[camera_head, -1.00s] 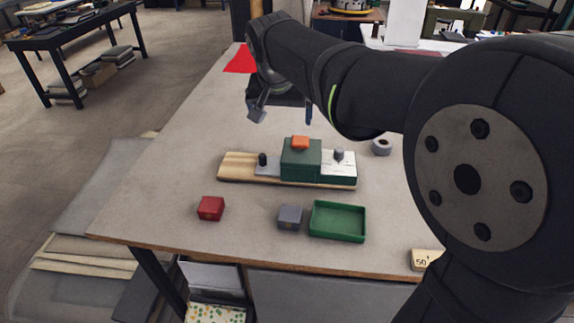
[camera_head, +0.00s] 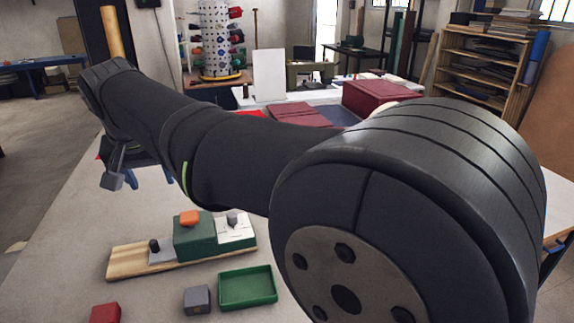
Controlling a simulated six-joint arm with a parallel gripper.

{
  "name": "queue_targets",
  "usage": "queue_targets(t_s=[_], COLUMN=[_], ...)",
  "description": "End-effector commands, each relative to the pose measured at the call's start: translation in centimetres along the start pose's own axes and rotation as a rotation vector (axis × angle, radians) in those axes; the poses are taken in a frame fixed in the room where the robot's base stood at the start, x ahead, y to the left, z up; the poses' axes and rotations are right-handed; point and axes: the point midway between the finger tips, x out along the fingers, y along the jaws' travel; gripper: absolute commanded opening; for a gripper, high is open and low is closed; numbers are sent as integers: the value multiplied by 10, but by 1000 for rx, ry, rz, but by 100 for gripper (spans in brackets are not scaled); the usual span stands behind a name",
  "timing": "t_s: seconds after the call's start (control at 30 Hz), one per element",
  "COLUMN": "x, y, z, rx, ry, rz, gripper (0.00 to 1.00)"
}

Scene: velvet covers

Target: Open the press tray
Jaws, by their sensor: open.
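The press (camera_head: 195,238) stands on the table as a green block with an orange knob (camera_head: 189,217) on top, set on a pale wooden board (camera_head: 128,262). A grey plate with a black knob (camera_head: 154,246) shows at the block's left side. A white-topped part with a grey knob (camera_head: 233,219) adjoins its right side. I cannot tell which part is the tray or how far it is out. My gripper (camera_head: 141,178) is open and empty, above and beyond the press's left end. My arm partly hides its jaws.
In front of the press are an open green bin (camera_head: 247,287), a grey cube (camera_head: 197,299) and a red cube (camera_head: 105,314). Dark red covers (camera_head: 380,97) lie at the back. The table left of the press (camera_head: 75,225) is clear. My arm hides much of the right side.

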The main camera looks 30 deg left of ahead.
Motion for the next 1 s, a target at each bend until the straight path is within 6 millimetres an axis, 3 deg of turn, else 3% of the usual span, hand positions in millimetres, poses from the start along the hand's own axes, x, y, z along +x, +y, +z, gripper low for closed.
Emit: queue_targets(t_s=[0.27,0.7,0.83,1.0], x=[17,117,139,150], y=[-12,-62,-70,-73], z=[-15,-69,-75,-78], rx=[73,451,520,558], ry=[-52,-315,-362,-388], rz=[8,79,100,113], gripper=[43,43,43,43])
